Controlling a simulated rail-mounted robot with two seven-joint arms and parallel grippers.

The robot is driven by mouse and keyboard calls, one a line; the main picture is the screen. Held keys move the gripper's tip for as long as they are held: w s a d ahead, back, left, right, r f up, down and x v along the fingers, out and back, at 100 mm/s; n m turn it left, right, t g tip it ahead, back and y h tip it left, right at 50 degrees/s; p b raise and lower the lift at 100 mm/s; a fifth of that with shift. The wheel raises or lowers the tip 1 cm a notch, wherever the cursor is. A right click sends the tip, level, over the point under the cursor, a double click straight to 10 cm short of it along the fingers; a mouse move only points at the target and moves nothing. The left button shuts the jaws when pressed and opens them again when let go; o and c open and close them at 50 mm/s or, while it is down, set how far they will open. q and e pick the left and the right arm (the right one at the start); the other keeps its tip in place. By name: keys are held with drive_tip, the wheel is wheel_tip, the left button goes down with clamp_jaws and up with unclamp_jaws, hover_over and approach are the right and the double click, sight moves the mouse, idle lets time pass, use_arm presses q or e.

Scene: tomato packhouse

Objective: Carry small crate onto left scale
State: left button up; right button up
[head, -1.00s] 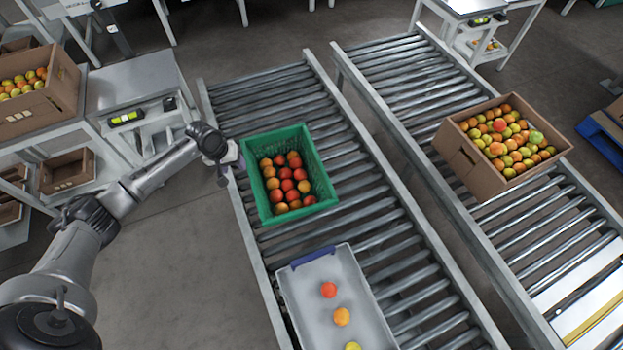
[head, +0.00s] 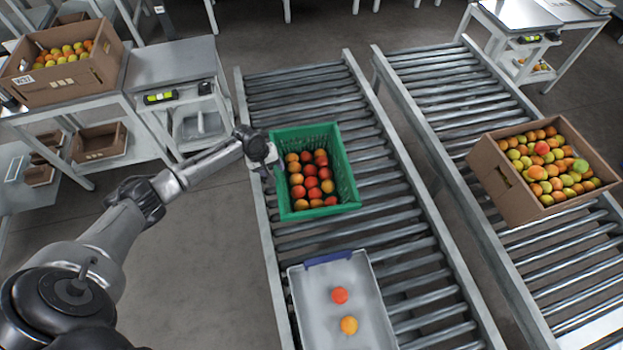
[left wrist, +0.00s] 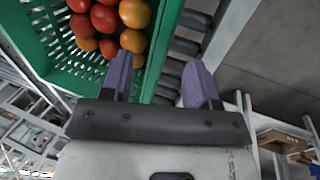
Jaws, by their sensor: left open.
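The small green crate (head: 347,178), full of red and orange tomatoes, sits upright on the left roller conveyor. My left gripper (head: 268,172) is at the crate's left wall. In the left wrist view, its purple fingers (left wrist: 158,84) are open, with the crate's green rim (left wrist: 163,45) between them: one finger shows on the tomato side, the other outside. Whether they touch the wall cannot be told. A grey stand (head: 172,62) with a lit display on its front, seemingly the left scale, stands left of the conveyor, its top empty. My right gripper is not in view.
A grey tray (head: 318,312) with loose tomatoes lies on the conveyor in front of the crate. A cardboard box of tomatoes (head: 505,190) sits on the right conveyor (head: 425,95). Another box (head: 75,80) stands on the left bench. Rollers behind the crate (head: 300,95) are clear.

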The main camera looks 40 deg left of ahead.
sight(275, 172)
use_arm(q)
drive_tip(key=shift+b+x, duration=1.3)
drive_tip(key=shift+x, duration=1.1)
drive_tip(key=shift+d+f, duration=0.2)
drive_tip(key=shift+f, duration=0.1)
drive_tip(key=c, duration=0.8)
clamp_jaws()
drive_tip(key=shift+r, duration=0.1)
